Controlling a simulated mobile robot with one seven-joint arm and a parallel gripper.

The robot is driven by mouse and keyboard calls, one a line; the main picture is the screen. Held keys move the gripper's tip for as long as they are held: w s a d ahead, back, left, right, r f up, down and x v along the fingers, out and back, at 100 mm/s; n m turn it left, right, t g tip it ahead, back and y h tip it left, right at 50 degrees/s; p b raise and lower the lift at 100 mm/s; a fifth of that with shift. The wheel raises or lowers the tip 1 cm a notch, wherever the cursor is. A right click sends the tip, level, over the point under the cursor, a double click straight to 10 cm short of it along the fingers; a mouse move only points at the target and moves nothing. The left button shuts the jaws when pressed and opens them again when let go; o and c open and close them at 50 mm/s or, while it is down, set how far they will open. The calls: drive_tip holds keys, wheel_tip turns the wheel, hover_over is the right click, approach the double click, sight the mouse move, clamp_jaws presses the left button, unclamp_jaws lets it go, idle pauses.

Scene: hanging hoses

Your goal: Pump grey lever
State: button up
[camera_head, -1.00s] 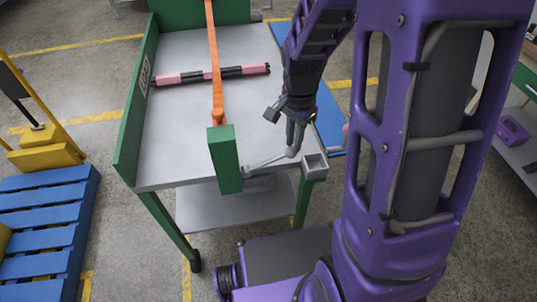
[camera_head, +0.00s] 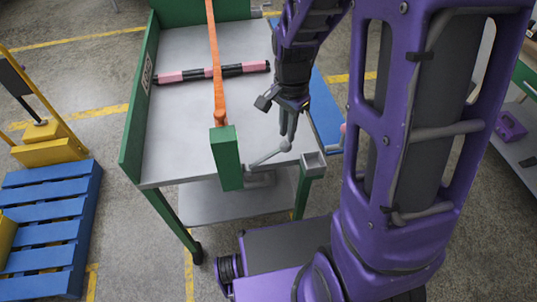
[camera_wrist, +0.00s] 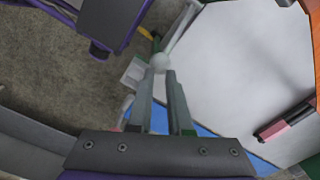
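The grey lever (camera_head: 266,158) sticks out from the front edge of the grey cart, beside the green post, and ends in a round ball. It slants up to the right. My gripper (camera_head: 287,139) reaches down onto the ball end from above. In the wrist view, the ball (camera_wrist: 160,62) sits between the tips of my gripper (camera_wrist: 160,76), which appear closed on it. The lever's rod (camera_wrist: 182,30) runs away from the ball towards the top. The lever's lower joint is partly hidden by the green post.
The grey cart top (camera_head: 190,120) has green sides, an orange strap (camera_head: 216,75) and a pink and black bar (camera_head: 215,72). A green post (camera_head: 226,158) stands close left of the lever. A square socket (camera_head: 313,160) is at the right corner. A blue pallet (camera_head: 50,215) lies left.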

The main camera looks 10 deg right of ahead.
wheel_tip(320, 180, up, 3)
drive_tip(key=shift+f+p, duration=0.1)
drive_tip(key=shift+p, duration=0.95)
drive_tip(key=shift+r, duration=1.05)
